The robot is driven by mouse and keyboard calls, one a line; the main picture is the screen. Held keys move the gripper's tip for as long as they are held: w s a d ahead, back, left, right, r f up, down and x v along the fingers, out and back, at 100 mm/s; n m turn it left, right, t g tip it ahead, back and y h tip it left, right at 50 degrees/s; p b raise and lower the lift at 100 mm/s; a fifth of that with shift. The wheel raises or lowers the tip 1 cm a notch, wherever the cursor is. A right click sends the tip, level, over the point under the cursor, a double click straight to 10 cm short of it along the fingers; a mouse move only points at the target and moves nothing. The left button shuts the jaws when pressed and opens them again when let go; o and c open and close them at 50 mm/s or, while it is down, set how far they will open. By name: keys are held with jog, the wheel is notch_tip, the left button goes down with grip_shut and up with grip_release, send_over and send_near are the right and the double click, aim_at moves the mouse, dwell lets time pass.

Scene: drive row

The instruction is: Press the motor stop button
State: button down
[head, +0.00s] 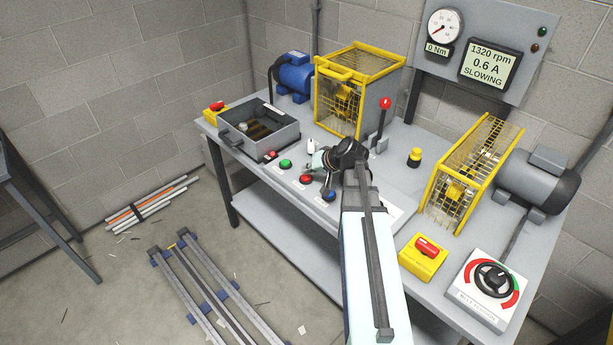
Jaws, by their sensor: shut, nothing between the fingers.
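A row of push buttons runs along the front edge of the bench. It has a green button (285,163), a red button (305,179) and a blue button (328,195); their labels are too small to read. I cannot tell which is marked motor stop, though the red one looks like a stop button. My gripper (326,184) is shut and empty, pointing down just right of the red button, close to the blue one. I cannot tell whether it touches either. The wall display (488,66) reads 1320 rpm, 0.6 A, SLOWING.
A grey open box (260,147) stands left of the buttons. Yellow cages (335,105), a red-knobbed lever (385,104) and a grey motor (535,180) stand behind and right. A yellow box with a red switch (420,262) and a belt tension dial (490,280) sit at front right.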

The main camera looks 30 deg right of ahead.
aim_at(308, 177)
jog(key=shift+r, duration=0.15)
jog(key=shift+r+p, duration=1.55)
jog(key=shift+r, duration=1.35)
jog(key=s+a+f+n+g+h, duration=0.2)
jog(key=s+a+f+g, duration=0.2)
jog(key=s+a+f, duration=0.55)
jog(key=s+a+f+n+g+h, duration=0.15)
jog(key=s+a+f+g, duration=0.25)
jog(key=s+a+f, duration=0.55)
jog(key=s+f+g, duration=0.3)
jog(key=s+f, duration=0.8)
jog(key=s, duration=0.2)
jog(key=s+a+f+g, duration=0.1)
jog(key=s+f+g, duration=0.3)
jog(key=s+f, duration=0.7)
jog(key=s, duration=0.3)
jog(key=shift+s+f+n, duration=0.2)
jog(key=shift+s+n, duration=0.1)
jog(key=shift+n, duration=0.05)
